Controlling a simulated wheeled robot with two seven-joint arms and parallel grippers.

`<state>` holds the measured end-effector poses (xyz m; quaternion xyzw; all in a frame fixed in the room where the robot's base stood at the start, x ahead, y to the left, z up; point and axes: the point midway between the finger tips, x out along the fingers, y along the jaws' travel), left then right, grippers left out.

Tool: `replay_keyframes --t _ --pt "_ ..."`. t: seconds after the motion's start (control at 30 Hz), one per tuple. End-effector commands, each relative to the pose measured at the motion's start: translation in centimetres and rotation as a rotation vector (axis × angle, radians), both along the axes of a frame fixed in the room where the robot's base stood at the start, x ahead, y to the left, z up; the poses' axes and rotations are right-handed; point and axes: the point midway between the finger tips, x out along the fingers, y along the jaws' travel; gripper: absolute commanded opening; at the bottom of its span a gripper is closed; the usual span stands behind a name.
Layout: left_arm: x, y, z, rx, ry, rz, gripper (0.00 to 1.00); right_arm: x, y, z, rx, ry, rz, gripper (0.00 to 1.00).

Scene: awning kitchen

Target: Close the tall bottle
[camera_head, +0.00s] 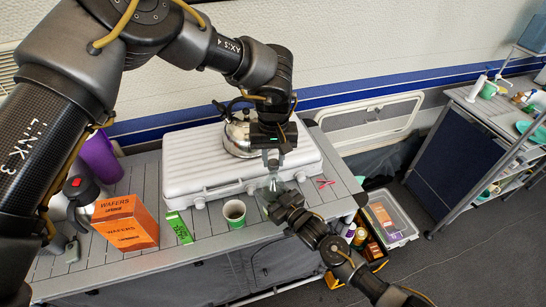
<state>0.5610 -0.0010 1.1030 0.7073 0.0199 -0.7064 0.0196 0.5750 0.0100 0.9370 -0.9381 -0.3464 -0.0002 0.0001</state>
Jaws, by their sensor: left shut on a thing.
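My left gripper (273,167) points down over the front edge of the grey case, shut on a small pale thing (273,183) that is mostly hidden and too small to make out. My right gripper (272,203) is just below it, close to the table top; its fingers are too small and dark to show whether they are open. No tall bottle can be made out clearly between the grippers. A purple bottle-like container (101,157) and a steel flask with a black and red top (80,190) stand at the left end of the table.
The grey case (190,165) lies on the slatted table (205,236), with a kettle (237,138) on it. A clear bin (400,232) stands right of the table.

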Motion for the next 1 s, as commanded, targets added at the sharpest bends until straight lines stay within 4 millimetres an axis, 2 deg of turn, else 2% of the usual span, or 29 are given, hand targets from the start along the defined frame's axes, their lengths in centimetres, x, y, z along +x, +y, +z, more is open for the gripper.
replay_keyframes --t 0.23,0.27,0.4,0.77,1.0 --pt "-0.1 -0.1 0.0 -0.001 0.001 -0.003 0.06 0.0 0.0 -0.1 -0.001 0.002 0.000 0.00" --pt "-0.1 -0.1 0.0 -0.001 0.001 -0.003 0.29 0.0 0.0 -0.1 -0.001 0.002 0.000 0.00" --pt "0.0 -0.1 0.0 -0.001 0.001 -0.002 0.47 0.0 0.0 -0.1 -0.001 0.002 0.000 0.00" --pt "0.0 0.0 0.3 0.000 0.000 0.000 0.48 0.0 0.0 -0.1 -0.001 0.002 0.000 0.00" --pt "0.1 0.0 3.0 0.000 -0.003 0.001 0.48 0.0 0.0 -0.1 -0.001 0.002 0.000 0.00"
